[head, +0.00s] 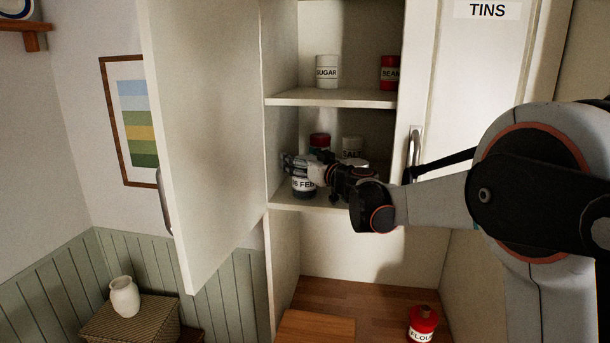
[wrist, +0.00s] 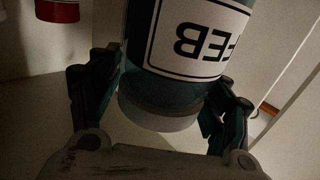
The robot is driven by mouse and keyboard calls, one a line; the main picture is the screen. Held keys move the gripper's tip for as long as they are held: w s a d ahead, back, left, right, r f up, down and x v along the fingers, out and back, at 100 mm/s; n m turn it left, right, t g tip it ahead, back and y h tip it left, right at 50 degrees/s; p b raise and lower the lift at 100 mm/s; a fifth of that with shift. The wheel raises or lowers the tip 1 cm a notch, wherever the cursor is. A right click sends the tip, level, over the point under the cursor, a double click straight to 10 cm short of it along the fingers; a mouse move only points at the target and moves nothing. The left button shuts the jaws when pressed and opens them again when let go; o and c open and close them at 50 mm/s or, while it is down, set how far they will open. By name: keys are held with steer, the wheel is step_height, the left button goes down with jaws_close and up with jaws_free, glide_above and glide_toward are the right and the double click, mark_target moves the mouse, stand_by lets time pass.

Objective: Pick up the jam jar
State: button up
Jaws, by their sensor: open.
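A dark jar (head: 303,190) with a white label reading "FEB" stands on the middle shelf of the open cupboard. I take it to be the jam jar, though no word "jam" shows. In the wrist view the jar (wrist: 185,75) fills the space between the fingers, its label upside down. My gripper (head: 304,166) is open, with one finger on each side of the jar (wrist: 168,92). I cannot tell whether the fingers touch it. The arm hides part of the jar in the head view.
A red-topped container (head: 320,140) and a white salt tin (head: 351,147) stand behind the jar. A sugar tin (head: 327,72) and a red tin (head: 389,72) sit on the shelf above. The open door (head: 205,140) stands left; a flour tin (head: 422,324) is below.

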steer(key=shift+x, duration=1.2)
steer(key=shift+s, duration=0.1)
steer(key=c, duration=1.3)
steer(key=c, duration=0.3)
